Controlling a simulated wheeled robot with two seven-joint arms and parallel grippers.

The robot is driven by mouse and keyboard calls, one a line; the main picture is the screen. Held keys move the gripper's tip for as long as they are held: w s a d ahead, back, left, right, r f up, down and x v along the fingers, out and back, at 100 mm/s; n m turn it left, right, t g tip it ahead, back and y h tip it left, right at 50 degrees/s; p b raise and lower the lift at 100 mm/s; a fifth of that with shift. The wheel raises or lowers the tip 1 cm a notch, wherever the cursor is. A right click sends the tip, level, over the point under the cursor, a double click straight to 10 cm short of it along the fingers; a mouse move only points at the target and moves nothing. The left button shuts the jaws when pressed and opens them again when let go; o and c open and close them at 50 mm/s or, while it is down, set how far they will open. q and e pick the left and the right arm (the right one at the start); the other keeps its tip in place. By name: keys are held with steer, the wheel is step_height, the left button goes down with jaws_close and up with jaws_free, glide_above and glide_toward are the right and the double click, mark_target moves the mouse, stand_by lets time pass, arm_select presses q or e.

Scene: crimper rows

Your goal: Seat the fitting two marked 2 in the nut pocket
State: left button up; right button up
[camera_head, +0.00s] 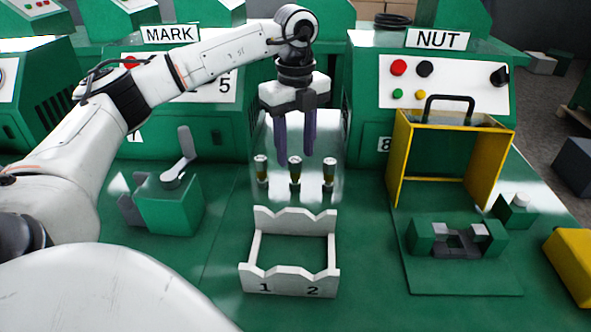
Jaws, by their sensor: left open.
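The NUT station has a green fixture with grey jaws (456,241), which seems to hold the nut pocket; the pocket's inside is unclear. My right gripper is not in view.
A white cradle (289,293) marked 1 and 2 stands empty in front of the fittings. A yellow guard frame (399,160) stands behind the nut fixture. A green block with a lever (170,203) is at left. A yellow block (573,262) is at the right edge.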

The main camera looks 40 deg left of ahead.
mark_target(295, 160)
arm_select(q)
step_height(295, 160, down, 4)
steer(key=shift+r, duration=0.2)
jaws_close()
steer(key=shift+r, duration=0.1)
